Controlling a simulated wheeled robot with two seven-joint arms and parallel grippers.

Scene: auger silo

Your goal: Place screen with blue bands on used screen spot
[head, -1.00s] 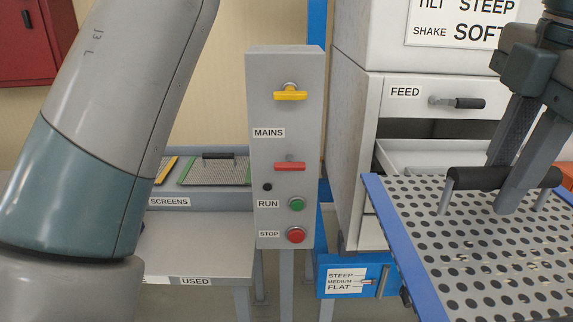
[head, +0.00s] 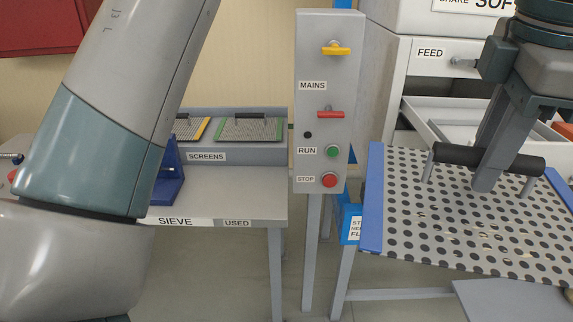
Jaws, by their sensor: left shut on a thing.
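The screen with blue bands (head: 420,225) is a perforated grey plate with blue side edges and a black bar handle (head: 462,154). It is in the air at the right of the head view, slightly tilted. My left gripper (head: 487,178) comes down from the top right and is shut on the handle. The used screen spot is marked by a USED label (head: 237,223) on the front edge of a grey bench (head: 235,190) left of centre. The bench top above that label looks bare. My right gripper is not in view.
A control post (head: 325,110) with switches and buttons stands between the bench and the held screen. A rack (head: 270,152) labelled SCREENS holds yellow-edged and green-edged screens. A blue stand (head: 170,180) is on the bench. An open drawer (head: 440,120) lies behind the held screen.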

